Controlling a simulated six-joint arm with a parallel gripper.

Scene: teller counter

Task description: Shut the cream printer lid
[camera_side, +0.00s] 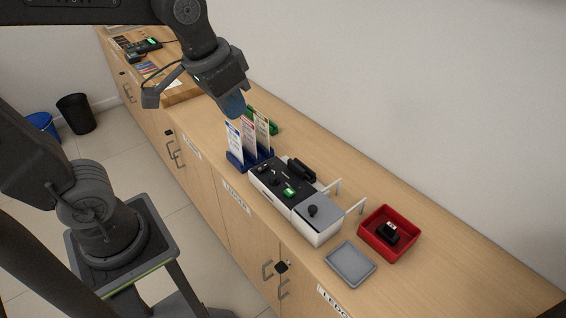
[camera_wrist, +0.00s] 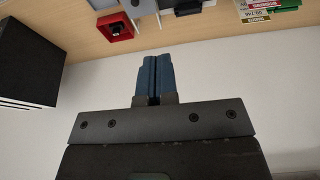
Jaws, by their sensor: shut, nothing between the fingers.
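A low pale unit (camera_side: 322,232) stands on the counter, with a dark top section (camera_side: 269,181) at its left end. A grey panel (camera_side: 325,211) with a black knob (camera_side: 312,211) lies on its right end. I cannot tell which part is the cream printer lid or how far it stands open. Two thin white arms (camera_side: 355,209) stick out at its back. My gripper (camera_side: 234,107) is shut and empty, high above the counter near the leaflet holder, apart from the unit. Its blue fingers meet in the wrist view (camera_wrist: 154,80).
A blue leaflet holder (camera_side: 238,161) stands left of the unit, close to it. A red tray (camera_side: 371,247) with a black object (camera_side: 387,231) and a flat grey tray (camera_side: 350,277) lie to the right. A black box (camera_wrist: 28,60) shows in the wrist view.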

